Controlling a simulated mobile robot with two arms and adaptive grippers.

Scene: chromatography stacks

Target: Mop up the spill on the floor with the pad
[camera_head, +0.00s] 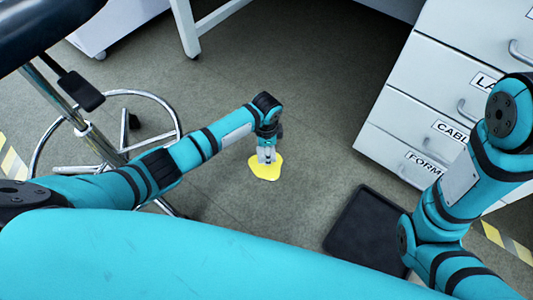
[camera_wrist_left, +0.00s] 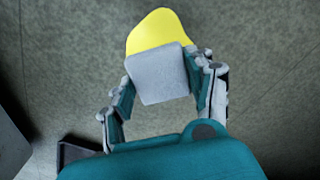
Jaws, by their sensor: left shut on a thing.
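A yellow spill (camera_head: 266,171) lies on the grey floor near the middle of the head view. My left gripper (camera_head: 266,157) points down over it, and its fingers overlap the spill in the picture. In the left wrist view, my left gripper (camera_wrist_left: 160,90) is shut on a pale grey square pad (camera_wrist_left: 158,75). The pad covers part of the yellow spill (camera_wrist_left: 160,31), which shows beyond the pad's far edge and at its right corner. I cannot tell whether the pad touches the floor. My right gripper is out of view; only my right arm shows.
A stool with a chrome foot ring (camera_head: 38,150) stands at the left. White labelled drawers (camera_head: 415,105) stand at the right. A dark flat tray or mat (camera_head: 355,225) lies on the floor at the lower right. Floor around the spill is clear.

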